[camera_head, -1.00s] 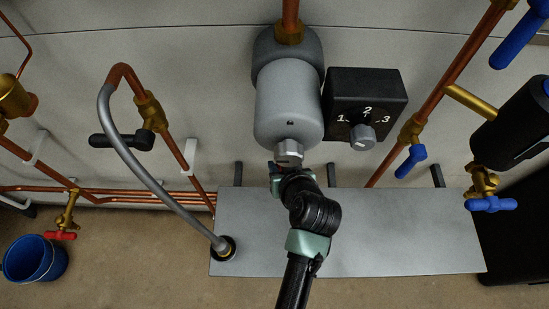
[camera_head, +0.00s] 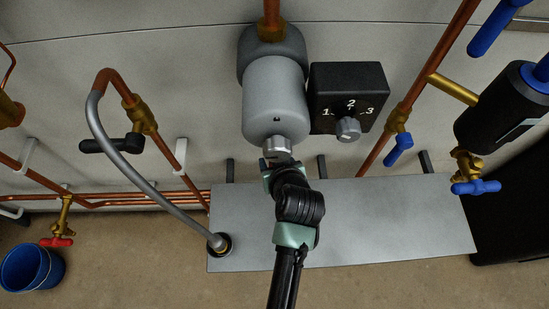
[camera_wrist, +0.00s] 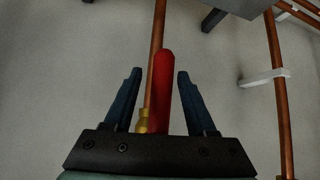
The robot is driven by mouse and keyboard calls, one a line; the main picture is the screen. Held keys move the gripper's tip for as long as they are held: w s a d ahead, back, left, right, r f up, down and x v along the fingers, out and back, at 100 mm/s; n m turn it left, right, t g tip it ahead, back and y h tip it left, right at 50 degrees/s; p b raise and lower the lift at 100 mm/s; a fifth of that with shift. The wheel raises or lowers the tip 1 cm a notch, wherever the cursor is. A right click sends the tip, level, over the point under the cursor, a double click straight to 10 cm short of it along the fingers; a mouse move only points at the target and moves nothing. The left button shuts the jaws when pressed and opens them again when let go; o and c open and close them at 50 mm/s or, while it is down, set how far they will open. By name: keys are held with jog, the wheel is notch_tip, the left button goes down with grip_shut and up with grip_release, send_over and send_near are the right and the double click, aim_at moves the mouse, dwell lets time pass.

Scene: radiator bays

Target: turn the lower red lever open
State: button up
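In the wrist view a long red lever (camera_wrist: 162,85) stands between the two dark blue fingers of my gripper (camera_wrist: 159,72). The fingers are open, with a gap on each side of the lever. The lever lies almost in line with a copper pipe (camera_wrist: 158,30) behind it, and a brass fitting (camera_wrist: 143,120) shows at its lower left. In the head view my gripper (camera_head: 268,164) is just below the grey cylinder; its fingers are hard to make out and this lever is hidden there. A smaller red tap handle (camera_head: 57,242) is at the lower left.
The grey cylinder (camera_head: 275,95) and black dial box (camera_head: 347,90) are close above my gripper. A grey shelf (camera_head: 390,215) lies under my arm. A grey hose (camera_head: 130,165) bends down on the left. A blue bucket (camera_head: 30,268) stands on the floor.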

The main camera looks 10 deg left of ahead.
jog(key=shift+r, duration=0.1)
jog(key=p+v, duration=0.2)
jog(key=v, duration=1)
jog(key=shift+s+r, duration=0.25)
jog(key=shift+s, duration=0.05)
jog(key=shift+d, duration=0.15)
